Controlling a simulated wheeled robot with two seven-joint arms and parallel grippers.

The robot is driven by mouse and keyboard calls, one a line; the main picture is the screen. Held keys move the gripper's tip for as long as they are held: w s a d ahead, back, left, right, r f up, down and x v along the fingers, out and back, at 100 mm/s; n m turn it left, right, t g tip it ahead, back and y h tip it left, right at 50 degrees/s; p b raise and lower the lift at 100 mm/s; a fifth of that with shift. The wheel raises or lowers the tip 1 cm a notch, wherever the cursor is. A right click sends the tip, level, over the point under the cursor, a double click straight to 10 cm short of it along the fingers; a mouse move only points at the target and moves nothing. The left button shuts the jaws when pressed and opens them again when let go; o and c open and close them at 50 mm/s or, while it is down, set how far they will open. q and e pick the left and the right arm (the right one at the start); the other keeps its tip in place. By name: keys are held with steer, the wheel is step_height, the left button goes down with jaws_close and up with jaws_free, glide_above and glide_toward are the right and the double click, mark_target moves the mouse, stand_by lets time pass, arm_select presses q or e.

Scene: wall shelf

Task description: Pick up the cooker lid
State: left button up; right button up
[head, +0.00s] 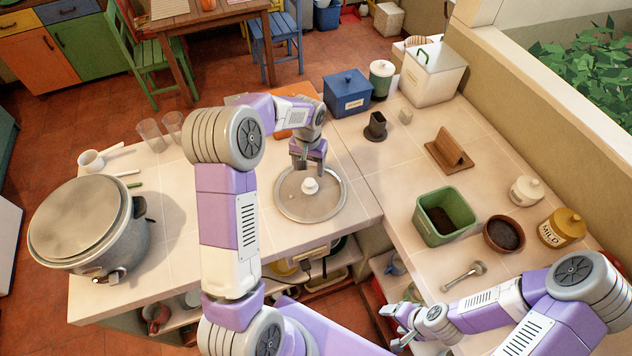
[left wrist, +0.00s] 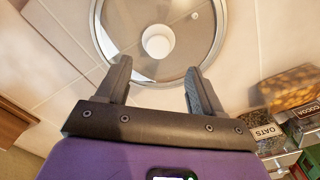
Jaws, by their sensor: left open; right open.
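The cooker lid (head: 328,203) is a round glass disc with a metal rim and a white knob (head: 310,185). It lies flat on the tiled counter near the inner corner. My left gripper (head: 307,166) is above the lid, just behind the knob in the head view. In the left wrist view the open left fingers (left wrist: 158,88) point towards the knob (left wrist: 158,42), with nothing between them. The cooker (head: 120,252), a large grey pot with a flat round top, stands at the counter's left end.
A blue box (head: 347,93) stands behind the lid. Glasses (head: 152,135) stand at the back left. Counter left of the lid is mostly bare.

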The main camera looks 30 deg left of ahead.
mark_target(309, 181)
arm_select(q)
steer(key=f, duration=0.6)
steer(key=shift+s+d+f, duration=0.15)
steer(key=shift+s+f, duration=0.1)
steer(key=shift+f, duration=0.05)
steer(key=shift+c, duration=0.2)
jaws_close()
steer(key=shift+w, duration=0.1)
